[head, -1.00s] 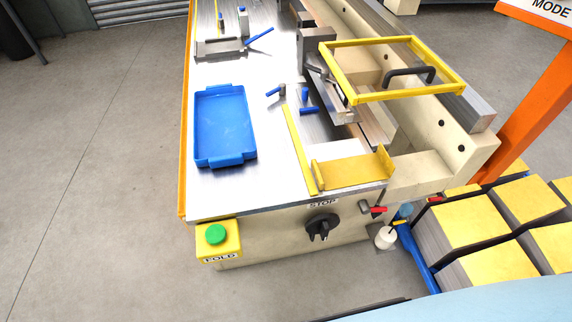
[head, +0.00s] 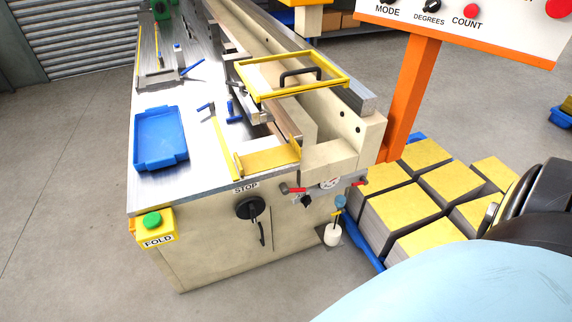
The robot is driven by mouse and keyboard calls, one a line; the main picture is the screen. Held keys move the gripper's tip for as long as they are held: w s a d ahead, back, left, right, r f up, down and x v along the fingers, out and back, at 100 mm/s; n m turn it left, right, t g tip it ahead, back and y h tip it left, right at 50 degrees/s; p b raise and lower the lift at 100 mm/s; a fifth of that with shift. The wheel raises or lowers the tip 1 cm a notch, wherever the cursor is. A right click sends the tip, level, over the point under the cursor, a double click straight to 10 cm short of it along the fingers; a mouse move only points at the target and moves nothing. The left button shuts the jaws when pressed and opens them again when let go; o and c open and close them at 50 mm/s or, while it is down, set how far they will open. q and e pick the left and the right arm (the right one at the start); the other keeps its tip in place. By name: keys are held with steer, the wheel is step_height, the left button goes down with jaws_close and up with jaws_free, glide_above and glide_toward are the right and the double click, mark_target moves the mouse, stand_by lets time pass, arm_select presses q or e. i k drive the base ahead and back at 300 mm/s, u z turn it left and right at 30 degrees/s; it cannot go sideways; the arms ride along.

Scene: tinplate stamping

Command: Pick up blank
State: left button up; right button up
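Several stacks of yellow-topped sheets, which look like the blanks (head: 422,196), stand on a blue pallet (head: 366,246) on the floor to the right of the machine. One yellow sheet (head: 268,159) lies on the machine table at its front right corner, beside a yellow strip. Neither of my grippers shows in the head view. A dark rounded part and a pale blue surface at the lower right, likely mine, cover part of the stacks.
The machine (head: 225,245) has a green FOLD button (head: 152,219), a black STOP knob (head: 248,208) and a yellow guard frame (head: 293,76). An empty blue tray (head: 160,138) sits on its table. An orange post (head: 408,100) carries a control panel (head: 470,22). Floor is clear at left.

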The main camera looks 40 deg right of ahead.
mark_target(248, 164)
steer(key=k, duration=0.3)
steer(key=z, duration=0.95)
